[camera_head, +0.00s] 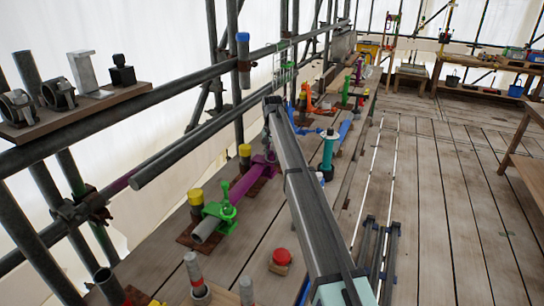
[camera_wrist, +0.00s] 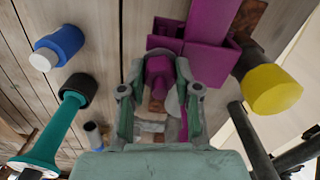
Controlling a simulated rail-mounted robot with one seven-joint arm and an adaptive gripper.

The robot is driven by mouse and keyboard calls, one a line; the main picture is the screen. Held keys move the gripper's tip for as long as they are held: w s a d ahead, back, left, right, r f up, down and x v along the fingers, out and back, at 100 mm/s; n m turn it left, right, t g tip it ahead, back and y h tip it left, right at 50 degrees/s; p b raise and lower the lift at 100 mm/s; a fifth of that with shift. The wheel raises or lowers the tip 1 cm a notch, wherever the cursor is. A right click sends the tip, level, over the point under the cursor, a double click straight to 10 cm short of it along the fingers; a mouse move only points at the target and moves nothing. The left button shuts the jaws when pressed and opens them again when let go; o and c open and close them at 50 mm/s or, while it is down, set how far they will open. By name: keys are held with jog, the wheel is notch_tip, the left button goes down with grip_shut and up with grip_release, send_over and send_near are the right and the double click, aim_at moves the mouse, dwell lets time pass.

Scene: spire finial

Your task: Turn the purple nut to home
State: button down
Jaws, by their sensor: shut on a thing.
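The purple nut (camera_wrist: 160,78) is in the middle of the wrist view, between the two fingers of my gripper (camera_wrist: 161,72). The fingers press on it from both sides. It sits just in front of a purple bracket (camera_wrist: 208,30), which is fixed to a purple beam. In the head view the purple fitting (camera_head: 262,162) stands at the far end of the purple tube (camera_head: 240,186). My arm partly hides this area there, and the nut itself is hard to make out.
A yellow-capped post (camera_wrist: 272,88) stands right of the bracket in the wrist view. In the head view a green clamp (camera_head: 220,208) holds the tube's near end. Scaffold rails run along the left.

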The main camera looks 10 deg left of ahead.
jog(key=m, duration=0.7)
jog(key=shift+f, duration=0.1)
jog(key=m, duration=0.4)
jog(key=shift+b, duration=0.35)
jog(key=m, duration=0.3)
jog(key=shift+s+m, duration=0.1)
jog(key=shift+m, duration=0.2)
jog(key=m, duration=0.3)
jog(key=shift+m, duration=0.3)
jog(key=m, duration=0.3)
jog(key=shift+m, duration=0.3)
jog(key=m, duration=0.3)
jog(key=shift+m, duration=2.1)
